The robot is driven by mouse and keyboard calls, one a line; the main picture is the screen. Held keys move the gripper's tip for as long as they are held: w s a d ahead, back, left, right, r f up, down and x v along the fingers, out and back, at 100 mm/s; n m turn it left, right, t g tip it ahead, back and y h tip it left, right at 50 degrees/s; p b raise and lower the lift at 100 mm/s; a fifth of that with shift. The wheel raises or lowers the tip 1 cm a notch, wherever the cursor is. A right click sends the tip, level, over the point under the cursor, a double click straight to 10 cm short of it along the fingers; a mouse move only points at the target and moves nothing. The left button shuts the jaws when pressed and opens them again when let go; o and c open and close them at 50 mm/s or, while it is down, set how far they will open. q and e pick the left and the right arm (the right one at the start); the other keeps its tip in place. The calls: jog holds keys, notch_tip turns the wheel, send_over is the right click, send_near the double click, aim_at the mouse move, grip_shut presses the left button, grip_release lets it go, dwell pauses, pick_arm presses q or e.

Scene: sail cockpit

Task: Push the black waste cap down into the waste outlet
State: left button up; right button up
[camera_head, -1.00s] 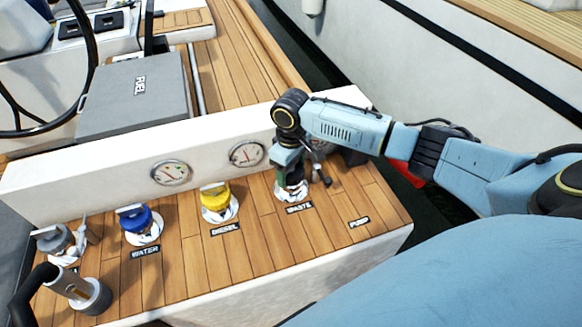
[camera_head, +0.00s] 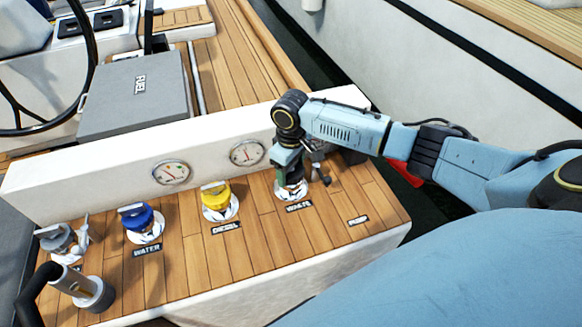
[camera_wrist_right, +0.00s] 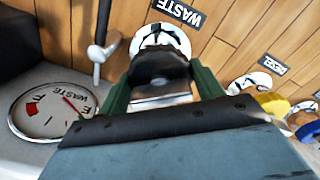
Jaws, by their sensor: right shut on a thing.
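The black waste cap (camera_wrist_right: 158,68) shows in the right wrist view between the two green fingers of my right gripper (camera_wrist_right: 160,88), which is shut on it. The waste outlet (camera_wrist_right: 160,38) is a white-and-metal ring right beyond the cap, and it also shows in the head view (camera_head: 291,190) beside the WASTE label (camera_head: 299,207). The cap is at the outlet; I cannot tell how deep it sits. In the head view my right gripper (camera_head: 290,178) points down over the outlet and hides most of the cap. My left gripper is not in view.
A yellow diesel cap (camera_head: 215,197) and a blue water cap (camera_head: 137,217) stand left on the teak deck. A lever (camera_wrist_right: 100,45) is close beside the gripper. A white upright panel with gauges (camera_head: 247,153) runs behind. Open deck lies near the PUMP label (camera_head: 358,220).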

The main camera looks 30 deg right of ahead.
jog(key=shift+p, duration=0.5)
jog(key=shift+f+b, duration=0.3)
jog(key=shift+f, duration=0.35)
jog(key=o, duration=0.9)
